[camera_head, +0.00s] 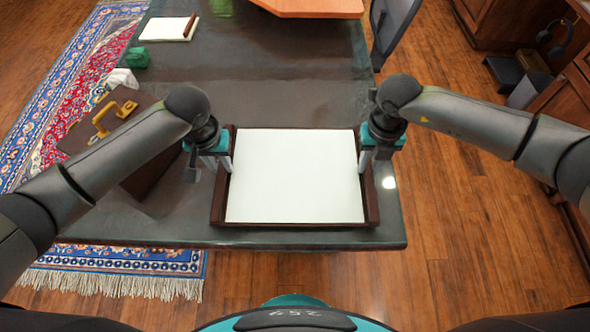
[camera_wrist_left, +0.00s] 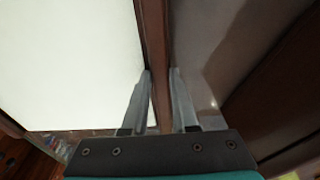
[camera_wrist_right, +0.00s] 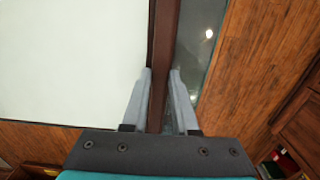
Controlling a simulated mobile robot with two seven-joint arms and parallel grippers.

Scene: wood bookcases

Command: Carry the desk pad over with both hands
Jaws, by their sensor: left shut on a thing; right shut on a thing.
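The desk pad (camera_head: 293,178) is a white sheet in a dark brown wooden frame, seen near the front edge of the dark table in the head view. My left gripper (camera_head: 228,163) is shut on the pad's left frame rail, and my right gripper (camera_head: 366,160) is shut on its right frame rail. In the left wrist view the fingers (camera_wrist_left: 160,75) straddle the brown rail. In the right wrist view the fingers (camera_wrist_right: 160,75) straddle the opposite rail. I cannot tell whether the pad touches the table.
The dark table (camera_head: 270,70) has clear room behind the pad. A brown box (camera_head: 150,180) with a yellow handle-like object (camera_head: 115,117) stands on the left. A small notepad (camera_head: 168,28) and a green object (camera_head: 136,58) lie at the back left. A chair (camera_head: 392,28) stands at the back right.

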